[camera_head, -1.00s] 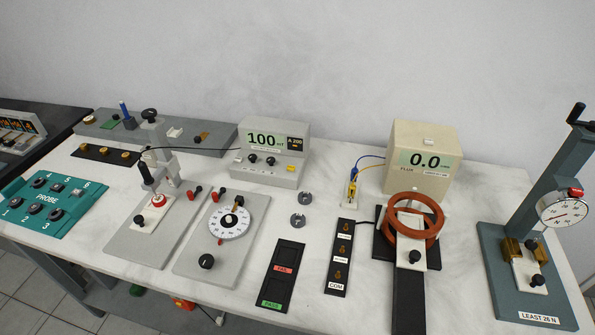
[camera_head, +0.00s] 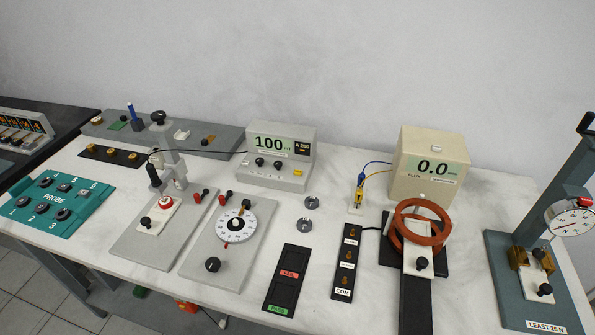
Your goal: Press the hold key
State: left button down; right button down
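The grey meter box (camera_head: 284,143) stands at the back middle of the table; its display (camera_head: 269,142) reads 100, with a smaller dark panel (camera_head: 302,146) beside it that seems to read A 200. Its sloped front has two black knobs (camera_head: 268,163), a small pale key (camera_head: 246,161) at the left and a yellow key (camera_head: 299,172) at the right. The key labels are too small to read, so I cannot tell which is the hold key. Neither of my grippers is in view.
In front stand a probe stand (camera_head: 160,222) and a dial plate (camera_head: 232,240). A teal PROBE box (camera_head: 57,205) is left. A cream FLUX box (camera_head: 428,165) reading 0.0, a copper-coloured coil (camera_head: 443,233) and a force gauge stand (camera_head: 530,265) are right.

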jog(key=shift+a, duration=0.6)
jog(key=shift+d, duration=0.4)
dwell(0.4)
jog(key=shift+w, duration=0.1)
